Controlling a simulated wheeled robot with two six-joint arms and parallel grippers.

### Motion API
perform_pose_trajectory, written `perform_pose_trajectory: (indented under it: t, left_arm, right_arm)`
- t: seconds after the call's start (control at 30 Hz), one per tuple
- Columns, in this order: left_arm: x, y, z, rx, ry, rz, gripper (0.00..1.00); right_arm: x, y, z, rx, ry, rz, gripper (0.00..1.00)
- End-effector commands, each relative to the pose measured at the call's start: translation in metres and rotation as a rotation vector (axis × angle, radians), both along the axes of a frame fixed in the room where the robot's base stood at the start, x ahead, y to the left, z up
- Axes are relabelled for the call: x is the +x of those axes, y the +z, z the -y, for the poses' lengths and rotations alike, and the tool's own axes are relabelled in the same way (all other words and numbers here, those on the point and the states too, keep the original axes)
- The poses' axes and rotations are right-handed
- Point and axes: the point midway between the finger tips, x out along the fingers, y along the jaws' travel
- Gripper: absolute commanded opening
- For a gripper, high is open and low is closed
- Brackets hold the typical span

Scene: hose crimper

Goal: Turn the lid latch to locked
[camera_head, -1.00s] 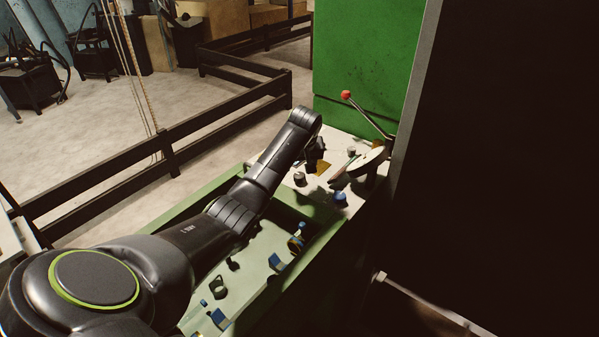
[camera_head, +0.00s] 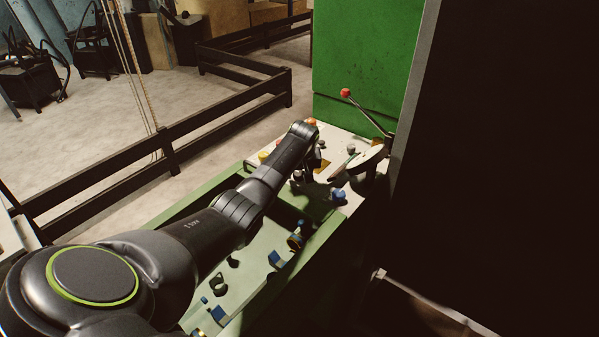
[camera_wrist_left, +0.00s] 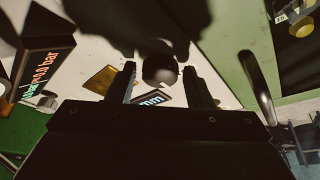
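My left arm reaches over a pale control panel (camera_head: 284,249) on a green machine; its gripper end is mostly hidden behind the forearm in the head view. In the left wrist view my left gripper (camera_wrist_left: 162,86) is open, its two dark fingers apart. A rounded dark knob (camera_wrist_left: 160,69) shows between the fingertips, with visible gaps on both sides. I cannot tell for sure which part is the lid latch. A lever with a red ball (camera_head: 346,93) stands at the panel's far end. My right gripper is out of view.
Blue knobs (camera_head: 338,194), a grey knob (camera_head: 351,148) and a yellow button (camera_head: 263,156) stick up from the panel. A "bar" display (camera_wrist_left: 45,62) and an "mm" display (camera_wrist_left: 151,99) are near the gripper. A dark wall (camera_head: 510,150) bounds the right; a dark railing (camera_head: 225,115) stands left.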

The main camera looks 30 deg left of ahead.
Motion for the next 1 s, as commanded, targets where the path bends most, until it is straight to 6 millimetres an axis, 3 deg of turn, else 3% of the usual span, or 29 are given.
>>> perform_pose_trajectory:
  t: [0.03,0.27,0.67,1.0]
  left_arm:
    - [0.000,0.000,0.000,0.000,0.000,0.000,0.40]
    - [0.000,0.000,0.000,0.000,0.000,0.000,0.11]
    - [-0.001,0.003,-0.001,-0.001,-0.087,0.000,0.11]
    - [-0.002,0.003,-0.004,-0.001,-0.363,-0.001,0.11]
  right_arm:
    - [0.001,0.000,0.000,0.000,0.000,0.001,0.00]
    - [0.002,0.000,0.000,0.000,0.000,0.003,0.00]
    - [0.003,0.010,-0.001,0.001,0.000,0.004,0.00]
    - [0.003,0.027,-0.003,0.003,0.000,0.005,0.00]
